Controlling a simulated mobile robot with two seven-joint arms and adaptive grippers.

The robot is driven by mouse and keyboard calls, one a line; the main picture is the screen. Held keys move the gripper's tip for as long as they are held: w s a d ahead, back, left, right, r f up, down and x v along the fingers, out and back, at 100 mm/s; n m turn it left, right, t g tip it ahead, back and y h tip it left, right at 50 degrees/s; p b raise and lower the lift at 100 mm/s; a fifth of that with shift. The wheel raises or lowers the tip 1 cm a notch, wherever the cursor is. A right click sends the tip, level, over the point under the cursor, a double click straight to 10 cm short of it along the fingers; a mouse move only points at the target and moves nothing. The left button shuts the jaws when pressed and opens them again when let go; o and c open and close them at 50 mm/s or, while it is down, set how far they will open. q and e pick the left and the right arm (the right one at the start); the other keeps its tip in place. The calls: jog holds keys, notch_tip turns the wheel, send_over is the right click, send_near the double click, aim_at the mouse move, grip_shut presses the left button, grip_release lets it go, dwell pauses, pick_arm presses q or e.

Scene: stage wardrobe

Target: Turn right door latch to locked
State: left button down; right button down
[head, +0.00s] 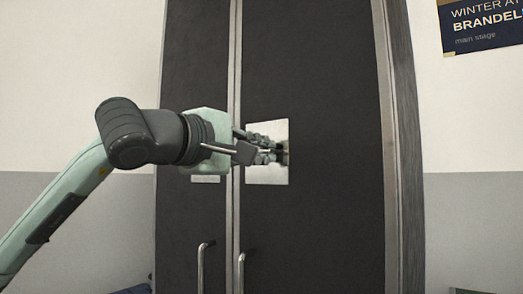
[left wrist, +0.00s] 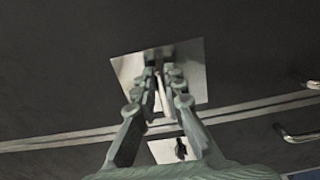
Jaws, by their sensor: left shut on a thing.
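The right door (head: 315,90) is a dark, closed panel with a square metal latch plate (head: 268,178) on it. The plate also shows in the left wrist view (left wrist: 190,62). My left gripper (head: 272,153) reaches across from the left to this plate. Its fingers are shut on the latch (left wrist: 158,72), a small part in front of the plate. The fingers hide most of the latch, so I cannot tell its angle. In the left wrist view, my left gripper (left wrist: 158,85) points straight at the plate. My right gripper is not in view.
The left door (head: 195,60) is shut beside it, with its own small plate (head: 205,180) partly behind my gripper. Two vertical pull handles (head: 241,272) stand out low near the seam. A frame (head: 405,130) edges the right side, and a dark poster (head: 482,25) hangs beyond.

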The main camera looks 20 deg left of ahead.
pick_arm(q)
jog(key=c, duration=1.6)
grip_release()
jog(key=shift+w+a, duration=0.1)
jog(key=shift+w, duration=0.05)
jog(key=shift+s, duration=0.2)
jog(key=v, duration=1.1)
jog(key=shift+s, duration=0.35)
jog(key=shift+a, duration=0.1)
